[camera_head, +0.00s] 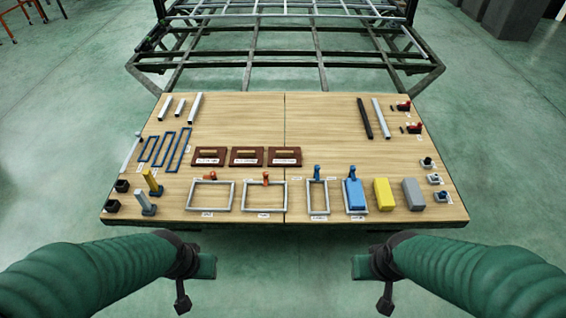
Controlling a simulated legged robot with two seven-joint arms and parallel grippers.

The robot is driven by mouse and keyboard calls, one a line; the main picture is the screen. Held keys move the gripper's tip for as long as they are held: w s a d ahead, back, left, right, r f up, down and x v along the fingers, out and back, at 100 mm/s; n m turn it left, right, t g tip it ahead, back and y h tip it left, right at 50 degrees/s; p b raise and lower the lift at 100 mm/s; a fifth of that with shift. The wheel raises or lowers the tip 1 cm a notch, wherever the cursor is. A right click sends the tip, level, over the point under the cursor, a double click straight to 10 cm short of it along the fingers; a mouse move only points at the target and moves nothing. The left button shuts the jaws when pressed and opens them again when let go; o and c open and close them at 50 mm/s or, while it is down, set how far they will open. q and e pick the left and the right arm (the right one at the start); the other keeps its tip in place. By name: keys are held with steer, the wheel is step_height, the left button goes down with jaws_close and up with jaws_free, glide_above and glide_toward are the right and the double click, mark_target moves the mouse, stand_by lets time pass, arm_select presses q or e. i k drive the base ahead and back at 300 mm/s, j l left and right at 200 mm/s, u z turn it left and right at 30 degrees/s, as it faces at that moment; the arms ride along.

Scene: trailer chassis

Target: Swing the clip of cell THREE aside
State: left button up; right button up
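Several grey rectangular frames lie in a row along the front of the wooden table, with small labels too small to read. The third from the left (327,198) is narrow and empty, with a blue clip (317,173) upright at its back edge. The fourth frame (347,211) has a blue block (355,194) in it and a blue clip (352,172) at its back. Two wider empty frames at left have orange clips. My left gripper (196,272) and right gripper (373,272) hang in front of the table edge, apart from everything. Their fingers are unclear.
A yellow block (383,194) and a grey block (413,194) stand right of the frames. Brown labelled boards (247,157) lie behind the frames. Blue loops (164,150) and upright posts (153,184) are at left. A metal chassis (290,45) stands behind the table.

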mark_target(317, 169)
steer(key=i+l+u, duration=0.35)
steer(key=i, duration=0.25)
steer(key=i+l+u, duration=0.35)
steer(key=i+l, duration=0.15)
steer(key=i+l+u, duration=0.35)
steer(key=l, duration=0.45)
steer(key=i+j, duration=0.05)
steer(key=i, duration=0.05)
